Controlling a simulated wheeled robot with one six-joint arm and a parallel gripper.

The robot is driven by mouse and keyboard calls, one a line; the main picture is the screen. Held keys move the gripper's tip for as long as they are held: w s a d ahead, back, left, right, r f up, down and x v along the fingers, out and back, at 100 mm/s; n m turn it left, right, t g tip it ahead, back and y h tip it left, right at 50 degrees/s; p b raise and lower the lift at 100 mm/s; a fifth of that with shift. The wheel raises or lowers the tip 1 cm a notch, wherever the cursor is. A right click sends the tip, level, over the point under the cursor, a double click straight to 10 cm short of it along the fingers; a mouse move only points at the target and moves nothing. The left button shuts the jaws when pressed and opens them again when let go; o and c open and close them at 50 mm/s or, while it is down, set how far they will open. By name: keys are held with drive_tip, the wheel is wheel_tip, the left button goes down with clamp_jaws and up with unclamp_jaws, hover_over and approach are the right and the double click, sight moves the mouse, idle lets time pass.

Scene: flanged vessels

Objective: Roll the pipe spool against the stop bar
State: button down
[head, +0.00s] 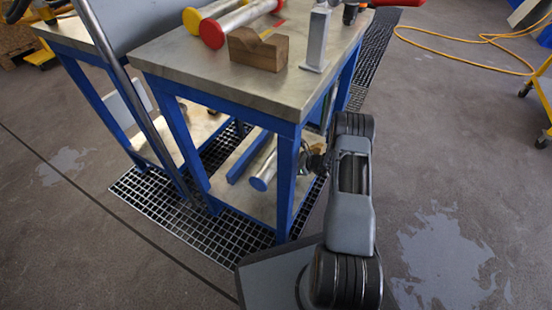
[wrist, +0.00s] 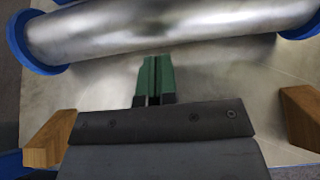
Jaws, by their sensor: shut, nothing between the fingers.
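The pipe spool, a bare metal tube with blue end flanges, lies on the lower shelf of the blue-framed bench. It shows in the head view (head: 264,177), partly hidden by a bench leg, and across the top of the wrist view (wrist: 150,35). A blue bar (head: 248,157), apparently the stop bar, lies left of the spool in the head view. My gripper (wrist: 155,82) has its green fingers shut and empty, pointing at the middle of the spool. Whether the fingertips touch it I cannot tell. In the head view the gripper is mostly hidden at the bench's right side.
Wooden blocks stand at the left (wrist: 48,140) and right (wrist: 302,115) of the wrist view. The bench top (head: 215,75) above the shelf carries red- and yellow-flanged pipes, a wooden block (head: 258,48) and a grey post (head: 317,40). Bench legs (head: 286,180) border the shelf.

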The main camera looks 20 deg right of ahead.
sight(275, 156)
drive_tip(key=shift+w+a, duration=2.8)
drive_tip(key=shift+w, duration=0.05)
idle(0.3)
idle(0.4)
drive_tip(key=shift+s+d+p, duration=0.55)
drive_tip(key=shift+s+d, duration=1.95)
